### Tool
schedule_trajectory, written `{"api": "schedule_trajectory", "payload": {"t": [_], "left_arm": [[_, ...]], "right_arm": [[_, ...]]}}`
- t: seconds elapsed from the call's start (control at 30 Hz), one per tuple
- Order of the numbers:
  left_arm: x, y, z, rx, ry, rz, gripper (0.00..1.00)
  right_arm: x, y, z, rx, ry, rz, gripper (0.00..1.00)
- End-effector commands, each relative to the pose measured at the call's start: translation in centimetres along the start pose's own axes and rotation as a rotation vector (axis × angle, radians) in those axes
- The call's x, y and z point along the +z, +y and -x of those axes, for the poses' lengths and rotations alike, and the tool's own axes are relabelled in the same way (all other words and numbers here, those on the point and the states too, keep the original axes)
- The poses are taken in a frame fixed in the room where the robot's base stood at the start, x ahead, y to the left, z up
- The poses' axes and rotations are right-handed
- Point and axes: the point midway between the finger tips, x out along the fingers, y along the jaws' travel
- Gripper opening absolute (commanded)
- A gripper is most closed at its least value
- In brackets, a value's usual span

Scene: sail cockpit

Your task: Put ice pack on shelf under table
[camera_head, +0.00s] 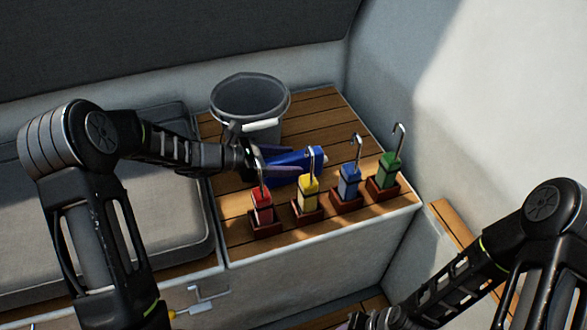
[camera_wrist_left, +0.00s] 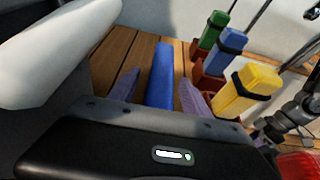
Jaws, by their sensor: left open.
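The blue ice pack (camera_head: 290,167) lies on the slatted wooden table top (camera_head: 310,108), between the bucket and the row of coloured blocks. My left gripper (camera_head: 264,161) is open at the left end of the ice pack. In the left wrist view the ice pack (camera_wrist_left: 160,78) shows between the two purple-grey fingers (camera_wrist_left: 160,97), which are spread to either side of it. Whether they touch it I cannot tell. My right gripper (camera_head: 370,319) is partly cut off at the bottom edge, and its jaws are not clear. I cannot make out a shelf under the table.
A grey bucket (camera_head: 250,98) with a white handle grip (camera_head: 262,125) stands behind the left gripper. Red (camera_head: 262,208), yellow (camera_head: 308,195), blue (camera_head: 349,183) and green (camera_head: 388,171) hooked blocks stand in holders along the front edge. A grey cushion (camera_head: 170,215) is at left.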

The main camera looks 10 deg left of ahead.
Motion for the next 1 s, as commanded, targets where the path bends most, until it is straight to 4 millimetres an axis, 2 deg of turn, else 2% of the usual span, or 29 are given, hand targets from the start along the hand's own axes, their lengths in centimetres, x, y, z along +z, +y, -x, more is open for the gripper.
{"api": "schedule_trajectory", "payload": {"t": [0.1,0.7,1.0], "left_arm": [[-0.05,-0.03,-0.91,-0.001,0.0,0.001,0.56],[0.02,0.0,-0.89,0.0,0.0,0.0,0.56],[0.02,0.0,-0.89,0.0,0.0,0.0,0.31]], "right_arm": [[0.0,0.08,-0.2,0.0,0.0,0.0,0.35],[0.01,0.06,-0.15,0.0,0.0,0.0,0.35],[0.0,0.06,-0.15,0.0,0.0,0.0,0.35]]}}
